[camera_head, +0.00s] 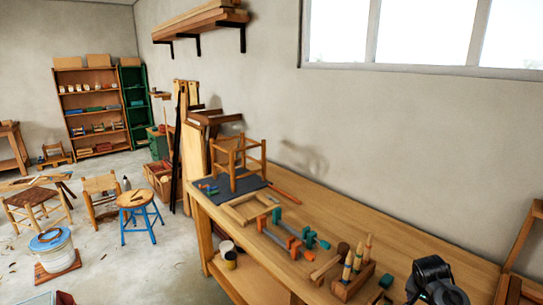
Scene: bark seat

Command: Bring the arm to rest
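A black jointed part of one of my arms (435,282) shows at the bottom right, in front of the workbench (420,235). It covers a small part of the bench top. No gripper fingers show on it, and it holds nothing that I can see. It enters from the bottom edge on the right side. No arm comes in from the left.
The bench bears a small stool frame (238,163) on a dark mat (215,190), several clamps (290,240) and a wooden block holding handled tools (352,285). A blue-legged stool (138,200) and a lidded bucket (55,250) stand on the floor.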

